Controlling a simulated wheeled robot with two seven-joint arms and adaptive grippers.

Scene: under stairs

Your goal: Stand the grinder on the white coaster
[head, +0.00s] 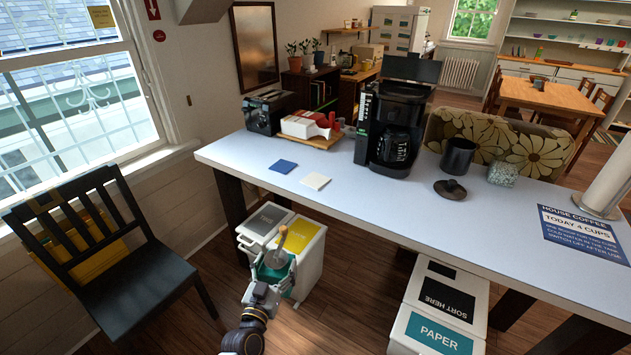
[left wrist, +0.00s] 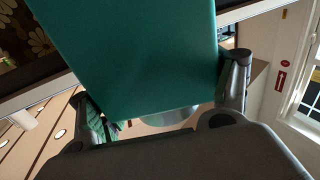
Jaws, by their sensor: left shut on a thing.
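My left gripper (head: 277,259) is shut on the grinder, in front of the table's near edge and below the level of its top. The grinder is teal, with a light brown stick-like part (head: 283,238) pointing up in the head view. In the left wrist view its teal body (left wrist: 135,55) fills the space between the fingers; much of it is hidden by the gripper in the head view. The white coaster (head: 315,181) lies flat and bare on the table near its front edge, apart from the grinder. My right gripper is not in view.
A blue coaster (head: 284,166) lies left of the white one on the long table (head: 350,205). A coffee maker (head: 396,130), toaster (head: 268,112) and wooden tray (head: 312,141) stand behind. White bins (head: 308,262) stand below; a dark chair (head: 125,265) is at left.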

